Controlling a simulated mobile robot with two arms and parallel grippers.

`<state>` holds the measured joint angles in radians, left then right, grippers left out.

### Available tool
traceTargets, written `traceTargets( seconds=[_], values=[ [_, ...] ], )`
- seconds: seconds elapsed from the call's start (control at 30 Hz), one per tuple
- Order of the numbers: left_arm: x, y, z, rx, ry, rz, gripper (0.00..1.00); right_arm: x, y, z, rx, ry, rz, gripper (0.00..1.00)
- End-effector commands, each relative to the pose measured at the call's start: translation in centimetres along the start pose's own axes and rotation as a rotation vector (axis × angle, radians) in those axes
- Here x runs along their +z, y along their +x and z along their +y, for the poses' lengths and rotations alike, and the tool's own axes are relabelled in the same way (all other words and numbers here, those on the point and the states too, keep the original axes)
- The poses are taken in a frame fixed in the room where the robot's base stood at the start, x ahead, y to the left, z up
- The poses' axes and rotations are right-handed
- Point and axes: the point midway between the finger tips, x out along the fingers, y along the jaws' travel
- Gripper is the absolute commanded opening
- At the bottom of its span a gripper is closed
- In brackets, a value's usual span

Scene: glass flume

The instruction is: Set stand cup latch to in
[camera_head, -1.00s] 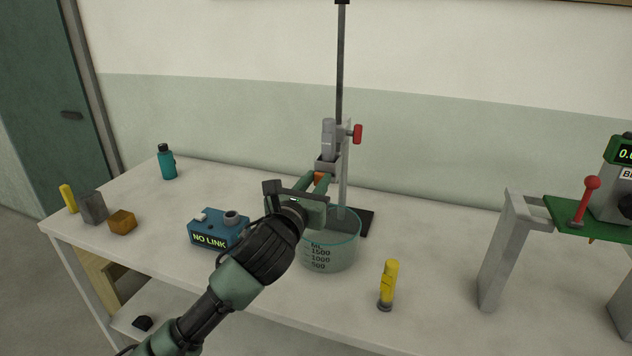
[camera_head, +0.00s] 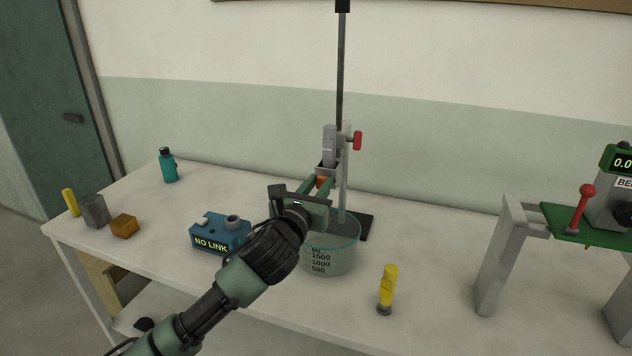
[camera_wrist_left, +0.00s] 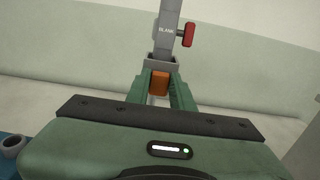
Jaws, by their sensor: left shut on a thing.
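The stand (camera_head: 341,80) is a tall dark rod on a black base. A small grey cup (camera_head: 326,167) on it holds a grey piece marked BLANK (camera_wrist_left: 167,32). An orange block, seemingly the cup latch (camera_wrist_left: 159,82), sits at the front of the cup (camera_wrist_left: 160,63); it also shows in the head view (camera_head: 322,181). My left gripper (camera_wrist_left: 160,88) reaches it from the front, one green finger on each side, shut on it. The fingers hide the block's sides. I cannot tell whether the latch is in or out. My right gripper is not in view.
A glass beaker (camera_head: 330,258) stands just below my left gripper. A blue NO LINK box (camera_head: 217,236) is to its left. A red knob (camera_head: 357,140) sticks out right of the cup. A yellow piece (camera_head: 387,285) stands at the front.

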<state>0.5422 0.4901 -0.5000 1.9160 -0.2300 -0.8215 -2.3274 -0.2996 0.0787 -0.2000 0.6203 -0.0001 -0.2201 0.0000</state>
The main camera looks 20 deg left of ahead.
Motion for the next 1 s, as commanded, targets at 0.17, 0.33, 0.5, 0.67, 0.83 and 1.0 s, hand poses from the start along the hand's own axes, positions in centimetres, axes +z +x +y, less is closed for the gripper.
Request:
traceTargets(
  seconds=[0.17,0.33,0.5,0.67,0.83,1.0],
  values=[
    [0.1,0.2,0.2,0.003,-0.002,-0.004,0.00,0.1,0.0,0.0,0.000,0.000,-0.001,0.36],
    [0.2,0.2,0.2,0.003,-0.001,-0.005,0.45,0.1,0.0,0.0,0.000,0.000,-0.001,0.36],
    [0.1,0.2,0.1,0.002,-0.001,-0.004,0.45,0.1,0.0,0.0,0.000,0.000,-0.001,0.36],
    [0.1,0.1,0.1,0.002,0.000,-0.004,0.45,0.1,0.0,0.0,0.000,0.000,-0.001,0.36],
    [-0.1,-1.7,0.1,0.001,0.002,-0.004,0.45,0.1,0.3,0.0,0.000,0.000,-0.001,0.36],
    [-0.1,-4.7,0.1,0.001,0.004,-0.003,0.45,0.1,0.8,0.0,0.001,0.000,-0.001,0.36]
  ],
)
